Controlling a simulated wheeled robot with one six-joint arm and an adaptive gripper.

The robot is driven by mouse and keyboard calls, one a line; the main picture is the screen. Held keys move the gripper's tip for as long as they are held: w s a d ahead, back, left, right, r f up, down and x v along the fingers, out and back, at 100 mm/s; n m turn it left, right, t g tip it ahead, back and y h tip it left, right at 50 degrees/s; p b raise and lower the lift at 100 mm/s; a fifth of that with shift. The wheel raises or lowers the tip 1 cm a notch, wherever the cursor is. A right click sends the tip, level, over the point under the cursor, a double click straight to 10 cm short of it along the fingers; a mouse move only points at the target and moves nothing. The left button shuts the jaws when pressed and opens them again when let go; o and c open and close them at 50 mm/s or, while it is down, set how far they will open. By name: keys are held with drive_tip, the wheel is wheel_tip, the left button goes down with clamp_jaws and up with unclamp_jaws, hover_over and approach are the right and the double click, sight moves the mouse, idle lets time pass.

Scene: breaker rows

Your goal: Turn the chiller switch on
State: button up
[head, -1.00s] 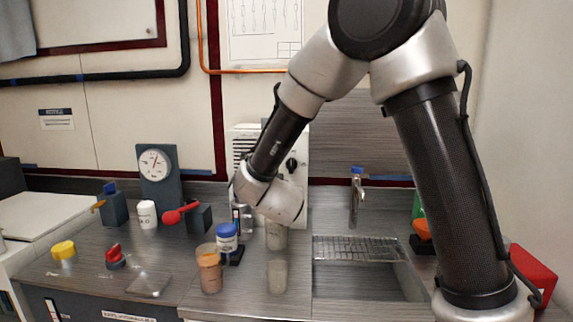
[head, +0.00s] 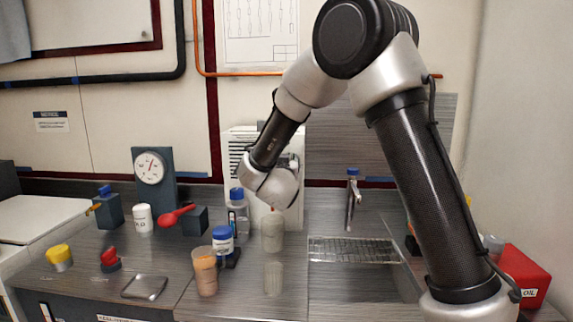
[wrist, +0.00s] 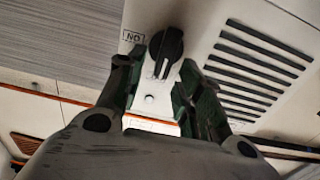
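The chiller is a white box with dark vent slots (head: 236,150), against the back wall behind my arm in the head view. In the wrist view its black rotary knob (wrist: 166,52) is on a white panel, with a pale pointer line toward the picture's bottom. An ON label (wrist: 133,37) shows upside down at the knob's upper left. Another label below is partly hidden. My gripper (wrist: 160,78) is open, its fingers on either side of the knob's lower end. I cannot tell whether they touch it. In the head view my wrist hides the gripper.
Blue-capped bottles (head: 222,240), an orange-brown jar (head: 205,272) and cloudy containers (head: 272,232) stand on the counter below my wrist. A gauge (head: 150,167) and red-handled valve (head: 175,216) are left.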

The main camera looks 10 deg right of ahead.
clamp_jaws()
drive_tip(key=shift+d+m, duration=0.1)
drive_tip(key=shift+m, duration=0.2)
drive_tip(key=shift+s+d+f+m, duration=0.15)
drive_tip(key=shift+d+f+m, duration=0.25)
drive_tip(key=shift+m, duration=2.45)
drive_tip(key=shift+s+d+f+m, duration=0.1)
drive_tip(key=shift+d+f+m, duration=0.3)
drive_tip(key=shift+m, duration=2.5)
drive_tip(key=shift+s+d+f+m, duration=0.15)
drive_tip(key=shift+d+f+m, duration=0.25)
drive_tip(key=shift+m, duration=2.45)
drive_tip(key=shift+a+f, duration=0.1)
drive_tip(key=shift+f, duration=0.05)
